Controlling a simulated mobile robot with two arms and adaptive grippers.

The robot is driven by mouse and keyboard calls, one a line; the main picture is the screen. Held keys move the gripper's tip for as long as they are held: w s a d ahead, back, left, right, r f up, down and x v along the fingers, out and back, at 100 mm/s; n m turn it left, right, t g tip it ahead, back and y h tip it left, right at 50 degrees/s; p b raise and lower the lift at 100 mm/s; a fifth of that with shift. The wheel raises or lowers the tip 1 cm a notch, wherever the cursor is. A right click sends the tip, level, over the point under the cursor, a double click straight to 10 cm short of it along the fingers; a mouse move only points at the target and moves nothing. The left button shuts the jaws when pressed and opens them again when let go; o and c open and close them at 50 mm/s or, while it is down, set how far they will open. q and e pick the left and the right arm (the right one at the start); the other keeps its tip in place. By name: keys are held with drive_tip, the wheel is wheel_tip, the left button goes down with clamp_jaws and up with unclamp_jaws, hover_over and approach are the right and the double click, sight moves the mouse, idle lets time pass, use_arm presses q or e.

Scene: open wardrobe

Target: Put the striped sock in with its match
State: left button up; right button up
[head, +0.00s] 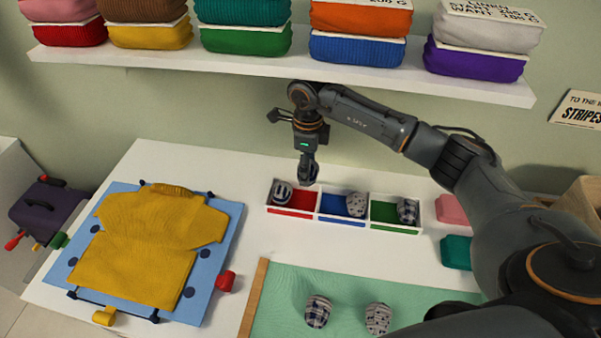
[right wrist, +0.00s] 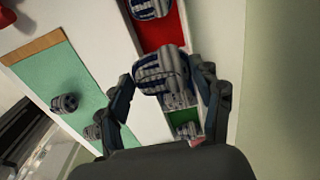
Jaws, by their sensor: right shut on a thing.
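My right gripper (head: 307,170) is shut on a balled sock (right wrist: 160,72) with dark blue and pale grey stripes. It holds the sock above the back of a white tray (head: 331,219), near the border of its red and blue compartments. A similar striped sock (head: 283,192) lies at the left end of the red compartment; it also shows in the right wrist view (right wrist: 149,8). A pale patterned sock (head: 356,205) is in the blue compartment. A dark checked sock (head: 407,210) is in the green compartment. My left gripper is out of view.
A dark checked sock (head: 318,311) and a pale patterned sock (head: 378,318) lie on a green mat (head: 280,310). A yellow garment (head: 140,245) lies on a blue board (head: 222,232) at left. A shelf (head: 300,65) with folded knitwear overhangs the back.

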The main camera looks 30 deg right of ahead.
drive_tip(key=shift+w+r, duration=0.2)
drive_tip(key=shift+f, duration=0.3)
drive_tip(key=shift+f+b, duration=2.7)
drive_tip(key=shift+f, duration=1.65)
drive_tip(key=shift+f+b, duration=0.55)
drive_tip(key=o, duration=0.9)
drive_tip(key=shift+o, duration=0.6)
drive_tip(key=shift+r, duration=0.1)
